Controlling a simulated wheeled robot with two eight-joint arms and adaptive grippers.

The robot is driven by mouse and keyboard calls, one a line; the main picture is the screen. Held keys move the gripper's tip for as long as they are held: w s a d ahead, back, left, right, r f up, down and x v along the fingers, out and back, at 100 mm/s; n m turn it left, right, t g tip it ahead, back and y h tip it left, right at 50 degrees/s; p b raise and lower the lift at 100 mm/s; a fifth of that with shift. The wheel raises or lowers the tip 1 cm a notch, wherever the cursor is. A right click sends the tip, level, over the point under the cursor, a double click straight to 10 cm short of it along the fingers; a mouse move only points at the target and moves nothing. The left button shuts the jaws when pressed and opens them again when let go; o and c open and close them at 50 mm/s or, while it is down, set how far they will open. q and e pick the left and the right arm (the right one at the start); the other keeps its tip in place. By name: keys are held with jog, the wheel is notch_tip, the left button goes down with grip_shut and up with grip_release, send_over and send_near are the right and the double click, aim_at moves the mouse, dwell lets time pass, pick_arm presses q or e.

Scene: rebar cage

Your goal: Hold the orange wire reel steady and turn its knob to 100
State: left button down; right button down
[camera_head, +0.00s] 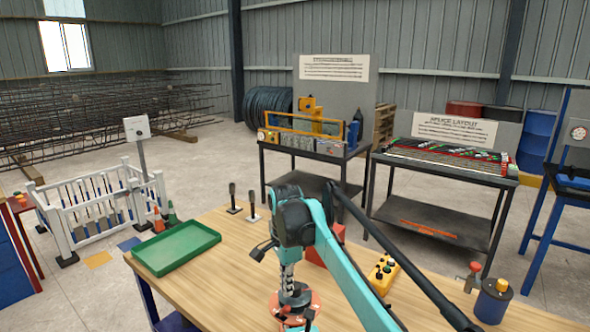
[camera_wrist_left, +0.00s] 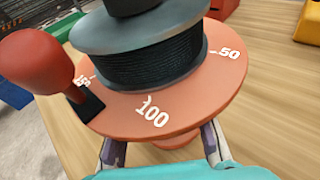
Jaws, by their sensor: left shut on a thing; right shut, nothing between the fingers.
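The orange wire reel (camera_head: 316,298) is at the table's near edge, partly hidden by my right arm. In the left wrist view the reel (camera_wrist_left: 190,117) has an orange disc marked 50 and 100 and another label partly covered, with dark wire wound above. A red knob (camera_wrist_left: 38,62) on a black base sits at the disc's left edge, beside the partly covered label and left of 100. My left gripper (camera_wrist_left: 160,146) is shut on the reel from below the disc. My right gripper (camera_head: 289,276) points down just above the reel, shut and empty; contact with it is unclear.
A green tray (camera_head: 178,263) and two black-handled levers (camera_head: 253,205) are on the wooden table. A yellow button box (camera_head: 383,272) and a blue canister with a yellow cap (camera_head: 493,302) stand to the right. Further workbenches stand behind.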

jog(key=shift+w+a, duration=0.15)
jog(key=shift+w, duration=0.25)
jog(key=shift+w+a, duration=0.2)
jog(key=shift+w, duration=0.45)
jog(key=shift+w, duration=0.2)
dwell(0.4)
jog(key=shift+a, duration=0.15)
jog(key=shift+a, duration=0.25)
jog(key=shift+r, duration=0.5)
jog(key=shift+a+r, duration=0.1)
jog(key=shift+r, duration=2.4)
